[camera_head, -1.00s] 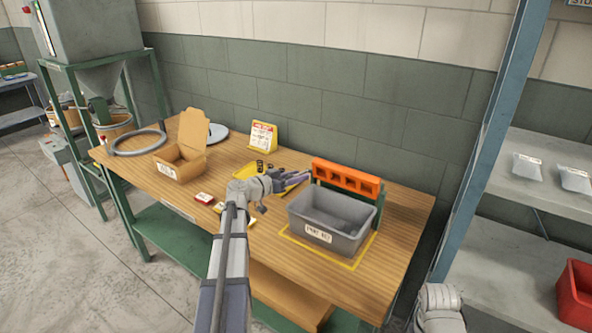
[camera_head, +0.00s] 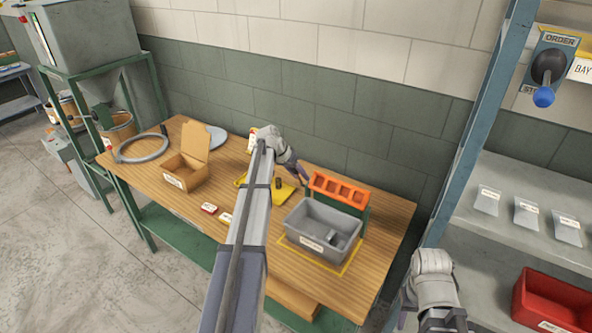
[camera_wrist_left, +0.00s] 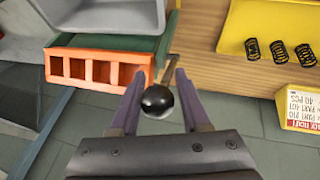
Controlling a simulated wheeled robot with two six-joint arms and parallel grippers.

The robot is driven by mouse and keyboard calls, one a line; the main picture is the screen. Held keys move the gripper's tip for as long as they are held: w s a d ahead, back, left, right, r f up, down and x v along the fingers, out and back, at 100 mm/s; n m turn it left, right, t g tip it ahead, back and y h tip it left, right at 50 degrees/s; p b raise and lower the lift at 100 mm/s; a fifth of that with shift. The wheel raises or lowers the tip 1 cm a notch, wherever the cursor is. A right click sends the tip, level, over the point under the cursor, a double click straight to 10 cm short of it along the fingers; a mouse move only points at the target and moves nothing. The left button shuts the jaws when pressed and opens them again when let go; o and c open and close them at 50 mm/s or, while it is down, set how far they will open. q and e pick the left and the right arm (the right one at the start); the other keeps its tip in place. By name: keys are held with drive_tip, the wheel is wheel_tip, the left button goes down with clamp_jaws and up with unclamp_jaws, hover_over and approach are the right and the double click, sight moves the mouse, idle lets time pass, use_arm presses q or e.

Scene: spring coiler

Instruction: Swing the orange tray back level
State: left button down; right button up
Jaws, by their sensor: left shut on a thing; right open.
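The orange tray (camera_head: 341,190) has a row of square pockets and sits on a green stand behind the grey bin (camera_head: 303,238). In the head view its pockets face up and toward the front. The tray (camera_wrist_left: 97,68) also shows left of centre in the left wrist view. My left gripper (camera_head: 304,180) is at the tray's left end.
A cardboard box (camera_head: 186,179) and a grey ring (camera_head: 141,148) stand further left. A blue shelf post (camera_head: 483,120) rises right of the table.

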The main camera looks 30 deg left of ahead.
use_arm(q)
drive_tip(key=w+d+g+p, duration=0.1)
drive_tip(key=w+g, duration=0.2)
drive_tip(key=w, duration=0.3)
drive_tip(key=shift+g, duration=0.4)
use_arm(e)
drive_tip(key=shift+w+d+r, duration=0.1)
drive_tip(key=shift+w+r, duration=0.15)
drive_tip(key=shift+r, duration=0.8)
use_arm(q)
drive_tip(key=shift+s, duration=0.15)
drive_tip(key=c, duration=0.5)
unclamp_jaws()
drive_tip(key=shift+f+n, duration=0.1)
drive_tip(key=shift+n, duration=0.2)
drive_tip(key=shift+c, duration=0.2)
drive_tip(key=shift+o, duration=0.3)
drive_tip(key=shift+a, duration=0.1)
drive_tip(key=shift+w, duration=0.2)
